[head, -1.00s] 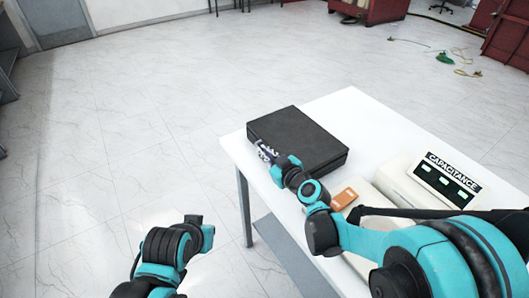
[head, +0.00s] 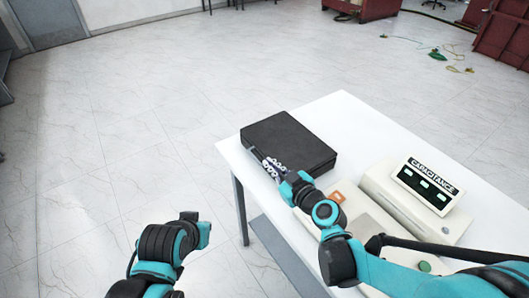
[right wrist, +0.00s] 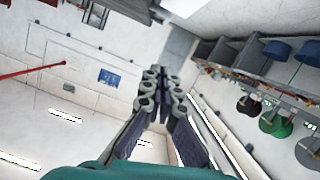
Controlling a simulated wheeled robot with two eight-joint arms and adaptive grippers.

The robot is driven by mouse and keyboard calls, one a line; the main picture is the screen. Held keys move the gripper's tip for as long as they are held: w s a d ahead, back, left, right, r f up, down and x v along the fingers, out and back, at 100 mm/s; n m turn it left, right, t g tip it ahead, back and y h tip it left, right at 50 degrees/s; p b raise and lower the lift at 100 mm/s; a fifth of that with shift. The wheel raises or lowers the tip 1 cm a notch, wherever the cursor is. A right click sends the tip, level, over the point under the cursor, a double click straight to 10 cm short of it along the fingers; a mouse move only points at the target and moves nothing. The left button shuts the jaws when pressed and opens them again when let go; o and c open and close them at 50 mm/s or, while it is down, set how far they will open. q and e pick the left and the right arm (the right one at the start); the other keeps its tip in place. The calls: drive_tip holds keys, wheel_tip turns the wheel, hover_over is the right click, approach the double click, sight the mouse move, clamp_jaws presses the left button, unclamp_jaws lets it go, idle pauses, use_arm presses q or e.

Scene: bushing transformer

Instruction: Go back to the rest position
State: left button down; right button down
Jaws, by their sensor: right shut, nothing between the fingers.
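My right gripper (head: 258,154) is in the air near the front left edge of the black case (head: 290,142), which lies on the white table (head: 340,108). Its fingers are close together and empty. They also show in the right wrist view (right wrist: 156,76), with room walls and lights behind them and no object between them. My left arm (head: 165,248) hangs beside the table at the lower left of the head view. Its gripper fingers cannot be made out.
A capacitance meter (head: 428,186) with lit displays stands on the table's right side. A small orange item (head: 337,197) is partly hidden by my right arm. Open floor (head: 110,120) lies left of the table. Cables (head: 437,55) lie on the far floor.

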drive_tip(key=shift+s+d, duration=0.1)
drive_tip(key=shift+s, duration=0.05)
drive_tip(key=s+d+f+m+g+h, duration=0.1)
drive_tip(key=s+d+m+h, duration=0.2)
drive_tip(key=s+d, duration=0.3)
drive_tip(key=s+d+f+m+g+h, duration=0.1)
drive_tip(key=s+d+m+g+h, duration=0.1)
drive_tip(key=s+d, duration=0.4)
drive_tip(key=s+d+f+m+g+h, duration=0.1)
drive_tip(key=s+d+m+g+h, duration=0.1)
drive_tip(key=s+d, duration=0.4)
drive_tip(key=shift+d+f+m+h, duration=0.25)
drive_tip(key=shift+m+h, duration=0.2)
drive_tip(key=shift+m, duration=0.15)
drive_tip(key=shift+d+f+m+h, duration=0.1)
drive_tip(key=shift+d+m+h, duration=0.1)
drive_tip(key=shift+m+h, duration=0.35)
